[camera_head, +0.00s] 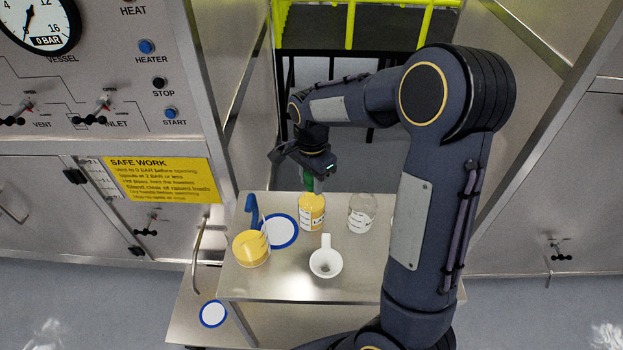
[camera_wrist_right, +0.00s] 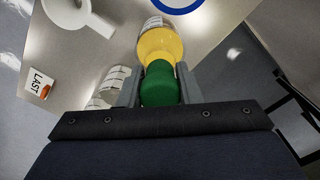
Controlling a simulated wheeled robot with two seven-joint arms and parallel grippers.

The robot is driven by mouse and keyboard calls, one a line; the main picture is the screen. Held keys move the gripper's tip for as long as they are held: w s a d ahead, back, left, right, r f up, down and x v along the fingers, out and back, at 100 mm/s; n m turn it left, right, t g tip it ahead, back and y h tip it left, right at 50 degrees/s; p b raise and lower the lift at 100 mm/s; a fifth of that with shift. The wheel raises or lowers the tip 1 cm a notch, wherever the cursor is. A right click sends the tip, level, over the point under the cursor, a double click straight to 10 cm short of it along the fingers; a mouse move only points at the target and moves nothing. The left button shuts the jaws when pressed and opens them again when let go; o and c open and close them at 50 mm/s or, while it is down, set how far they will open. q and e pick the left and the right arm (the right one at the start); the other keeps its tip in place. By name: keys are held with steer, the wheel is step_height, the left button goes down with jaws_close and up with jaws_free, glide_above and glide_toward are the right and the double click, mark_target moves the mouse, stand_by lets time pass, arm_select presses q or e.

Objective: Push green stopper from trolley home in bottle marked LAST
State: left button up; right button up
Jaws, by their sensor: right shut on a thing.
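The bottle with yellow contents (camera_head: 312,212) stands on the trolley, its label partly readable as "LA". It also shows in the wrist view (camera_wrist_right: 158,42). My right gripper (camera_head: 309,176) is above this bottle, pointing down, and its fingers are shut on the green stopper (camera_wrist_right: 160,86). In the head view the stopper (camera_head: 309,185) lines up with the bottle's neck. It appears to meet the mouth, but I cannot tell how deep it sits. A white card reading LAST (camera_wrist_right: 38,82) shows in the wrist view. My left gripper is not in view.
A clear bottle (camera_head: 362,212) stands close right of the yellow one. A white funnel (camera_head: 325,262) is in front, a beaker of yellow (camera_head: 251,248) and a blue-rimmed disc (camera_head: 280,232) left. My right arm hides the right side of the trolley top (camera_head: 290,287).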

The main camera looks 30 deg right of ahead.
arm_select(q)
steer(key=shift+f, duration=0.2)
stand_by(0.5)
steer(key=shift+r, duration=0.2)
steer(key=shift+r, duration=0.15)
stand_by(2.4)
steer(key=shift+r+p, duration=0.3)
steer(key=shift+p, duration=0.1)
stand_by(2.2)
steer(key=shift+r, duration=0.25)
steer(key=shift+p, duration=0.3)
